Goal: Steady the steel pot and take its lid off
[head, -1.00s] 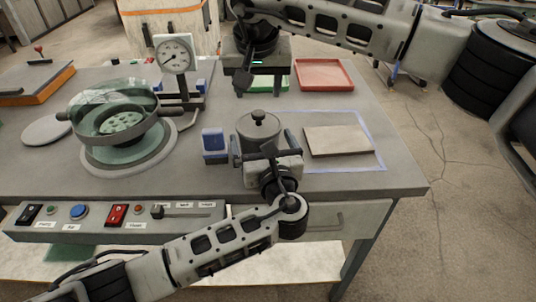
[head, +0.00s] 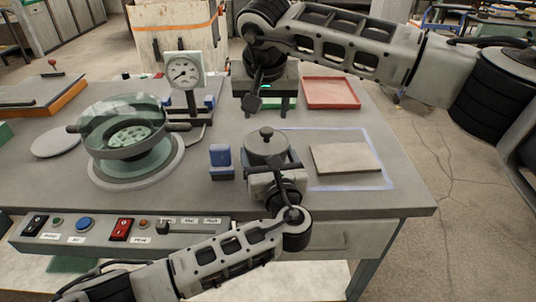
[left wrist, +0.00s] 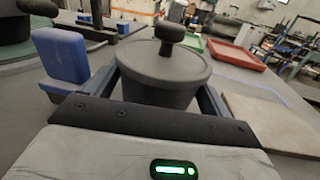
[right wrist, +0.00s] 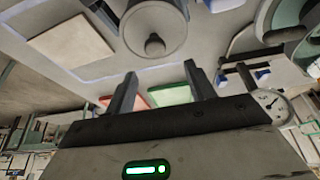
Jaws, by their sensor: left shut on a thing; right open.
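The grey steel pot (head: 262,160) stands on the table with its lid (head: 266,143) on, a round knob on top. My left gripper (head: 268,163) is shut on the pot's body, one finger on each side, as the left wrist view (left wrist: 162,88) also shows. The lid and knob (left wrist: 168,32) stand clear above the fingers there. My right gripper (head: 264,105) is open and empty, above the table behind the pot. In the right wrist view the pot's lid knob (right wrist: 155,45) appears beyond the gap between its fingers (right wrist: 158,82).
A grey slab (head: 345,158) lies in a blue outline right of the pot. A blue block (head: 221,160) stands close on its left. A red tray (head: 331,93) is behind. A glass-lidded vessel (head: 126,135) and dial gauge (head: 183,72) stand left. A switch panel (head: 100,229) runs along the front.

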